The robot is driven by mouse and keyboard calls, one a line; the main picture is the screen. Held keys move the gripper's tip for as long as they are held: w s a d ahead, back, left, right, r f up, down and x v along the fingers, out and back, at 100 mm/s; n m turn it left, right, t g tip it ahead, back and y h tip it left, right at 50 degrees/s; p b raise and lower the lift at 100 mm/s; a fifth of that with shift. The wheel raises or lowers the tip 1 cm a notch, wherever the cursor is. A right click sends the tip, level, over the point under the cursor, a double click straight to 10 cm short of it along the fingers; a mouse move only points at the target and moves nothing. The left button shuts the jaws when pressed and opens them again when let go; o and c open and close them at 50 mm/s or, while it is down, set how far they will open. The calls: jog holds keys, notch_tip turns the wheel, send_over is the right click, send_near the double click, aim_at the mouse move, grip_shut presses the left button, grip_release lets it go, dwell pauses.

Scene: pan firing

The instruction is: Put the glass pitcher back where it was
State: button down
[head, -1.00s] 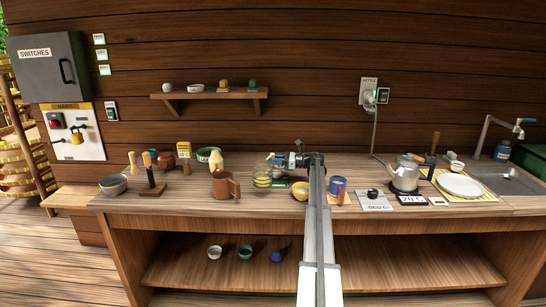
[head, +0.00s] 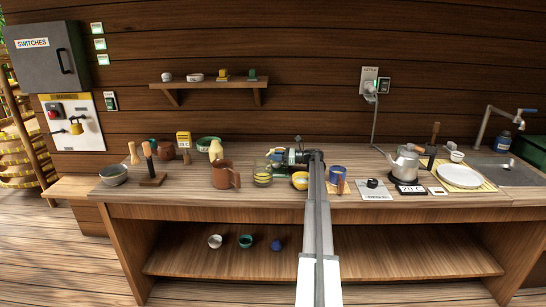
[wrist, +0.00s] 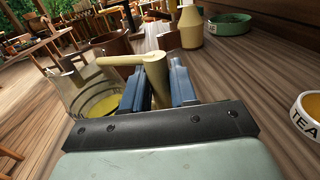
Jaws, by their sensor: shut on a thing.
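The glass pitcher (head: 262,178) is clear with yellow bands and looks upright at the counter surface. I cannot tell whether its base touches the wood. In the wrist view, the pitcher (wrist: 88,92) is at the left, with a cream handle (wrist: 125,60). My gripper (wrist: 158,85) is shut on that handle, one blue finger on each side. In the head view, my gripper (head: 275,157) comes in from the right, and the handle is hard to make out behind it.
A brown mug (head: 225,176) stands left of the pitcher and a yellow bowl (head: 300,181) right of it. A cream bottle (head: 215,150) and a green bowl (head: 208,143) stand behind the mug. The wooden counter (head: 200,198) is clear along its front edge.

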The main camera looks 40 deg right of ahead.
jog(key=shift+f, duration=0.55)
jog(key=c, duration=0.8)
grip_release()
jog(key=shift+v, duration=4)
jog(key=shift+f, duration=0.1)
